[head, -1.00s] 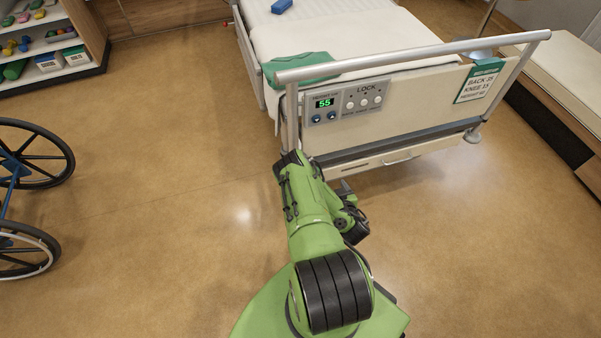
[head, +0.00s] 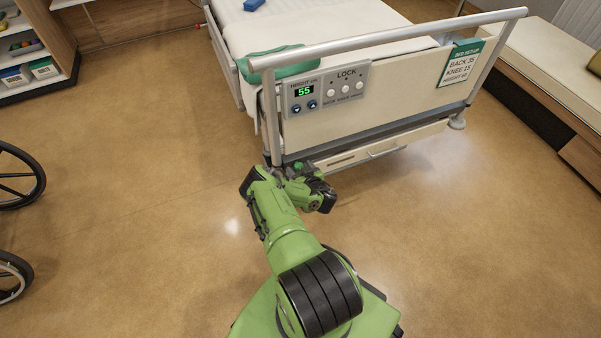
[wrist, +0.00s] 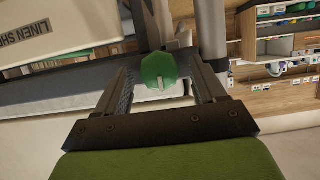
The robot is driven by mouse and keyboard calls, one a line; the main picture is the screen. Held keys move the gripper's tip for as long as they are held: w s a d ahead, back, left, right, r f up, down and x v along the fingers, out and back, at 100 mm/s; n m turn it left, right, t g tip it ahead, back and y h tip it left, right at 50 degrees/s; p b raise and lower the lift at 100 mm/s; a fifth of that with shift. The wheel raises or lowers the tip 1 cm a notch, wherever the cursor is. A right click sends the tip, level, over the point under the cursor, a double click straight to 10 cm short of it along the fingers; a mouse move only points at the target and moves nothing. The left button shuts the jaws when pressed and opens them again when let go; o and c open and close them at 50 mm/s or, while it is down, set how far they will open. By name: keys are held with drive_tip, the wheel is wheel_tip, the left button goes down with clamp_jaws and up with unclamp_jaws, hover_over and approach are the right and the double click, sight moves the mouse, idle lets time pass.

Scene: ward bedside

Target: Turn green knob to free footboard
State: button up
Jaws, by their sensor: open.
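The green knob (wrist: 158,71) is in the wrist view, an angular green disc with a small pale pointer mark at its lower edge. My gripper (wrist: 164,80) is open, with one finger on each side of the knob; I cannot tell whether either touches it. In the head view the knob (head: 298,166) is a small green spot low at the bed's near left corner, beside my gripper (head: 290,172). The footboard (head: 400,92) stands upright at the bed's near end, with a rail across its top.
A control panel (head: 327,88) on the footboard shows 55. A green sign (head: 462,62) hangs at its right. A drawer (head: 375,149) sits under it. A wheelchair (head: 14,180) stands at left, a bench (head: 560,75) at right. The floor between is clear.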

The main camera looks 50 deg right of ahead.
drive_tip(key=shift+c, duration=0.5)
drive_tip(key=c, duration=1)
drive_tip(key=shift+o, duration=0.2)
drive_tip(key=n+h+b, duration=0.1)
drive_tip(key=n+g+h+b, duration=0.1)
drive_tip(key=n, duration=0.1)
drive_tip(key=shift+w+a+f, duration=0.15)
drive_tip(key=n+h, duration=0.1)
drive_tip(key=n, duration=0.1)
drive_tip(key=shift+a+n+g+h, duration=0.15)
drive_tip(key=shift+n+g+h, duration=0.15)
drive_tip(key=shift+n+h, duration=0.1)
drive_tip(key=n+h+p, duration=0.1)
drive_tip(key=n, duration=0.1)
drive_tip(key=n+h, duration=0.1)
drive_tip(key=n, duration=0.1)
drive_tip(key=shift+w+a+f+p, duration=0.1)
drive_tip(key=shift+a+f+p, duration=0.1)
drive_tip(key=shift+p, duration=0.15)
drive_tip(key=shift+f+n+t+h, duration=0.2)
drive_tip(key=shift+n+h, duration=0.2)
drive_tip(key=shift+n, duration=0.5)
drive_tip(key=shift+f+n+t+h, duration=0.15)
drive_tip(key=shift+n+h, duration=0.25)
drive_tip(key=shift+n, duration=0.5)
drive_tip(key=shift+r, duration=0.15)
